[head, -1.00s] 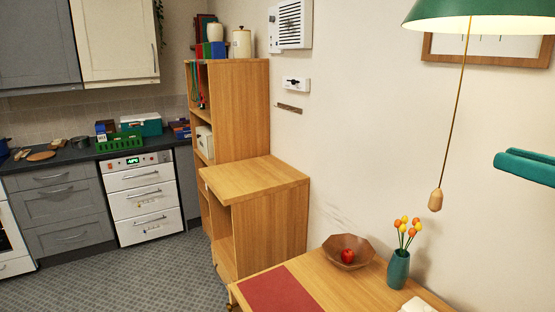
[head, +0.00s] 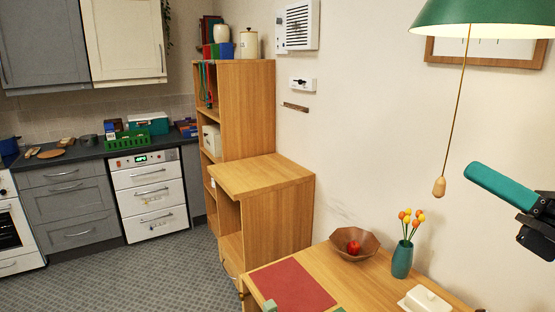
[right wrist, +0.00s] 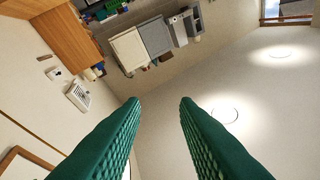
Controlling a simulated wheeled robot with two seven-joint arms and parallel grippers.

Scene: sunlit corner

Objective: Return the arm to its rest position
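My right gripper (head: 474,171) is raised at the right edge of the head view, in front of the pale wall and right of the lamp's pull cord. Its green fingers point up and left. In the right wrist view the two ribbed green fingers (right wrist: 161,100) stand apart with nothing between them, so it is open and empty. Most of the right arm is outside the head view. My left gripper does not show.
Below stands a wooden table (head: 322,277) with a red mat (head: 293,287), brown bowl (head: 354,246) with a red apple, teal vase (head: 402,260) and white butter dish (head: 427,300). A green lamp (head: 485,18) hangs above. A wooden shelf (head: 248,110) stands left.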

